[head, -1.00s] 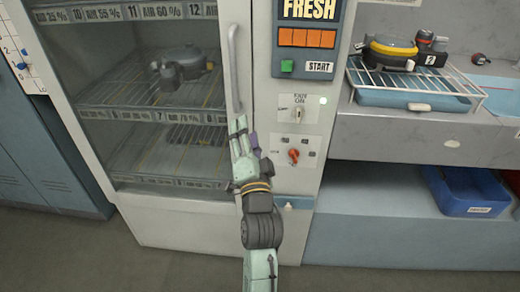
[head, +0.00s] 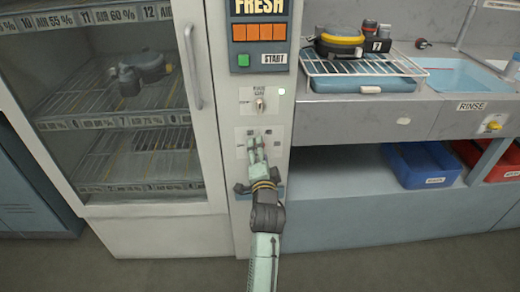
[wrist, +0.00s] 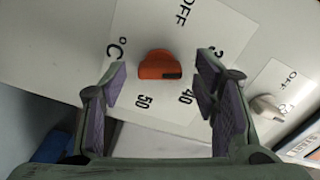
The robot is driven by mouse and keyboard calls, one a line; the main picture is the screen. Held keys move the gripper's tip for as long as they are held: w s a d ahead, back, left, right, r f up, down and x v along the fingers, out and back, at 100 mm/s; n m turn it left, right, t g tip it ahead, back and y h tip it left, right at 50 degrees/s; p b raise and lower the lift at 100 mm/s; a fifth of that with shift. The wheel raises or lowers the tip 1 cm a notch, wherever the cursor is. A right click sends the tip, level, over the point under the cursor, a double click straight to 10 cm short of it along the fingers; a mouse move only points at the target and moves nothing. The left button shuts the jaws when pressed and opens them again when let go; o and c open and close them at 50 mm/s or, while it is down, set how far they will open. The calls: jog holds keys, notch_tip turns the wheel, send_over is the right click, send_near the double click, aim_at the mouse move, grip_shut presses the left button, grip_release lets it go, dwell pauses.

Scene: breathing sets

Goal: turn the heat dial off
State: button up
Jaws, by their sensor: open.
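The heat dial is an orange-red knob (wrist: 158,64) on a white plate (wrist: 130,18) marked OFF, 40, 50 and °C in the wrist view. Its bar lies roughly across the picture, with a dark mark near its right end. The exact setting is hard to read. My gripper (wrist: 163,78) is open, with one purple-padded finger on each side of the dial and clear gaps to it. In the head view my gripper (head: 256,143) is in front of the lower control plate and hides most of the dial.
A white knob (wrist: 268,105) with its own OFF label also shows in the head view (head: 259,104), above the dial plate. The glass-door cabinet's handle (head: 192,66) is to the left. A counter with a wire rack (head: 362,66) is to the right.

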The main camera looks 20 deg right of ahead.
jog(key=shift+w+d, duration=0.1)
jog(key=shift+w, duration=0.3)
jog(key=shift+c, duration=0.2)
jog(key=c, duration=1.1)
